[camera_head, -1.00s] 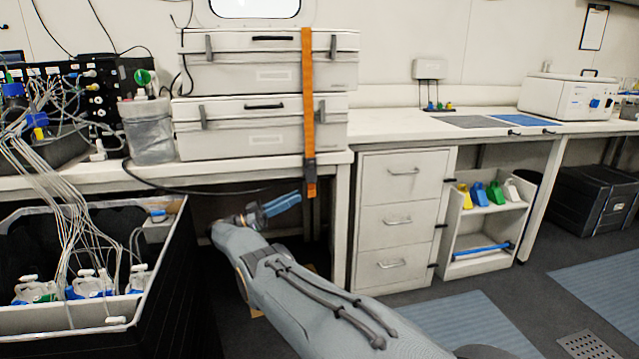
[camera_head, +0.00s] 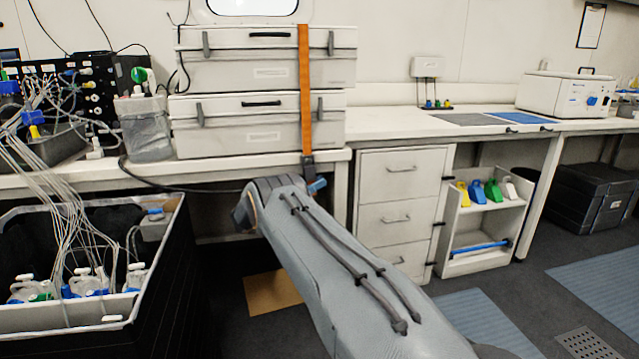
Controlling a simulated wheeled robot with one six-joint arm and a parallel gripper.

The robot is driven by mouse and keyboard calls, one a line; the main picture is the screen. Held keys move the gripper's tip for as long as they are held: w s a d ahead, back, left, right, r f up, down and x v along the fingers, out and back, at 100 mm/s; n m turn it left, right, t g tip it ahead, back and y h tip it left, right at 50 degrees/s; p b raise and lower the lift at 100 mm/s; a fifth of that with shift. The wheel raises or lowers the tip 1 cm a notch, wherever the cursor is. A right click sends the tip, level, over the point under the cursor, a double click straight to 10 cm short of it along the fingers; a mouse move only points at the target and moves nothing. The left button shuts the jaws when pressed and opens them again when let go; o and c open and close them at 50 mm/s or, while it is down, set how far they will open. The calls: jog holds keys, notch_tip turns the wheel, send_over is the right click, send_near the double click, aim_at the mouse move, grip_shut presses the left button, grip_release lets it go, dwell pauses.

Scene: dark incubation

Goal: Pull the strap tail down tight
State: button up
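An orange strap (camera_head: 305,90) runs down the front of two stacked white cases on the bench. A dark buckle (camera_head: 308,160) sits on it at the bench's front edge. The strap tail below the buckle is hidden behind my grey arm. Of my gripper, only a small blue part (camera_head: 317,186) shows past the arm, just below the buckle. The fingertips are hidden, so I cannot tell whether they touch or hold the tail.
The upper case (camera_head: 240,66) rests on the lower case (camera_head: 235,125). A dark cable runs along the bench front (camera_head: 190,172). A black bin (camera_head: 165,255) with tubing and bottles stands at left. A drawer unit (camera_head: 400,190) stands right of my arm.

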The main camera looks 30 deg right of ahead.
jog(key=shift+s+d+r, duration=0.15)
jog(key=shift+d+r, duration=0.1)
jog(key=shift+d, duration=0.35)
grip_shut()
jog(key=shift+s+f+b, duration=0.2)
jog(key=shift+f+b, duration=1.35)
jog(key=shift+f, duration=0.95)
grip_release()
jog(key=shift+w+a+r, duration=0.1)
jog(key=shift+r, duration=0.05)
